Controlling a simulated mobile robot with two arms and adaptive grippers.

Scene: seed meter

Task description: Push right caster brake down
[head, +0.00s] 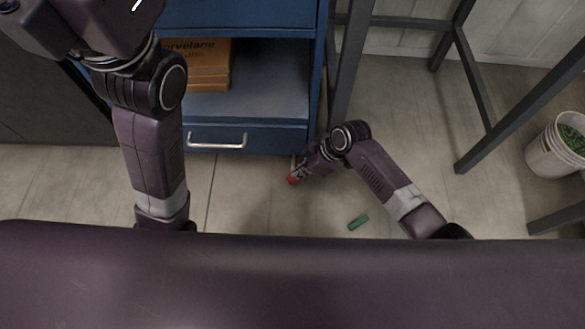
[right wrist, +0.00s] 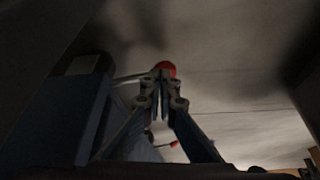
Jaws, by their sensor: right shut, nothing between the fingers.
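The right caster brake is a small red tab (head: 293,180) low at the front right corner of the blue cabinet (head: 262,140); the caster itself is hidden. My right gripper (head: 298,170) is down by that corner, right at the tab. In the right wrist view its fingers (right wrist: 161,76) are shut together and empty, with the red tab (right wrist: 167,67) directly behind the fingertips. Whether they touch it I cannot tell. A second small red spot (right wrist: 174,144) shows lower, beyond the fingers. My left arm rises at the left; its gripper is not visible.
A cardboard box (head: 205,70) sits on the cabinet's open shelf above a drawer with a metal handle (head: 216,141). A green block (head: 358,222) lies on the floor. Dark table legs (head: 474,80) and a white bucket (head: 556,148) stand right. Floor in front is mostly clear.

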